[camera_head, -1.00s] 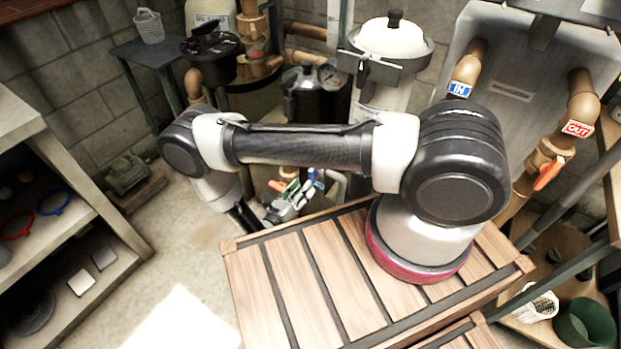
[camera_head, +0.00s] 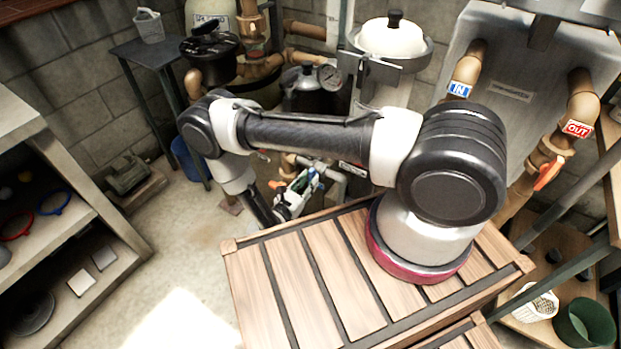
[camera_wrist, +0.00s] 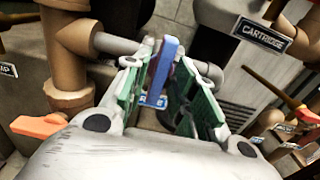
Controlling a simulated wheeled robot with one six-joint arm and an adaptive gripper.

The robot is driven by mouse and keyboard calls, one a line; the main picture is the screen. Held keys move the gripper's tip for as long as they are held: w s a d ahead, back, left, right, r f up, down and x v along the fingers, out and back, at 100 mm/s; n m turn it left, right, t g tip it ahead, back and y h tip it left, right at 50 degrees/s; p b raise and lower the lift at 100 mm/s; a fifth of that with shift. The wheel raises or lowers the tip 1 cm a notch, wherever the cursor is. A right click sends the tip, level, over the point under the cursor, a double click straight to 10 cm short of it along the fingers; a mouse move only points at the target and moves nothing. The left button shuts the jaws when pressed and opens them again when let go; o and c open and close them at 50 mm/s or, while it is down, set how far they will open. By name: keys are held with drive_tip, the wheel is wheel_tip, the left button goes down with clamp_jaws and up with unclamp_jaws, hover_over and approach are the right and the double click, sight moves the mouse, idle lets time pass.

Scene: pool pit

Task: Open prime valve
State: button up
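A blue lever handle (camera_wrist: 163,68) stands between the green-padded fingers of my gripper (camera_wrist: 168,80) in the wrist view. The fingers are apart, with a visible gap on both sides of the lever, so the gripper looks open around it. A small blue label (camera_wrist: 152,100) sits at the lever's lower end; its text is too blurred to read surely. In the head view my gripper (camera_head: 301,190) is low among the pipes behind the wooden platform. The valve body is mostly hidden by the gripper there.
In the wrist view, an orange handle (camera_wrist: 40,126) is at left, and a sign reading CARTRIDGE (camera_wrist: 263,34) is at upper right. Brown pipes (camera_wrist: 72,60) stand close by. In the head view, the slatted wooden platform (camera_head: 290,270) lies in front, with open floor to its left.

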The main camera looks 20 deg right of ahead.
clamp_jaws()
drive_tip(key=n, duration=1.4)
drive_tip(key=shift+n, duration=0.3)
drive_tip(key=n, duration=0.4)
drive_tip(key=o, duration=0.5)
unclamp_jaws()
